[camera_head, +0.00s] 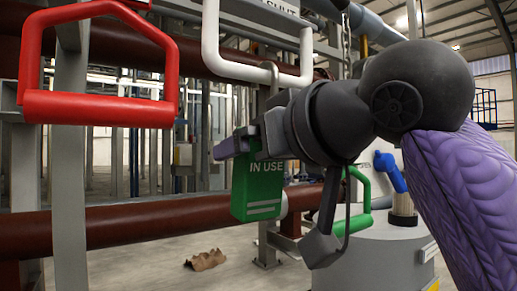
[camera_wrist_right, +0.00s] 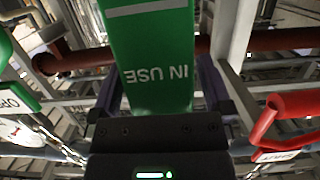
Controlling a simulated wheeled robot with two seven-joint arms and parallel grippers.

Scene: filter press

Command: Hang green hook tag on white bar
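The green tag (camera_head: 262,190), marked IN USE, hangs upright in the head view, just below the white bar (camera_head: 258,72). My right gripper (camera_head: 240,143) is shut on the tag near its upper part. In the right wrist view the tag (camera_wrist_right: 150,60) appears upside down between the two dark purple fingers (camera_wrist_right: 160,98). A grey hook piece (camera_head: 268,98) rises from the tag to the level of the white bar's lower tube. Whether it is over the tube or only beside it cannot be told. My left gripper is in neither view.
A red handle (camera_head: 98,108) stands close at the left. A green handle (camera_head: 360,200) and a blue handle (camera_head: 389,171) are at the right near a grey cabinet (camera_head: 378,255). Brown-red pipes (camera_head: 150,227) cross behind. A brown scrap (camera_head: 206,260) lies on the floor.

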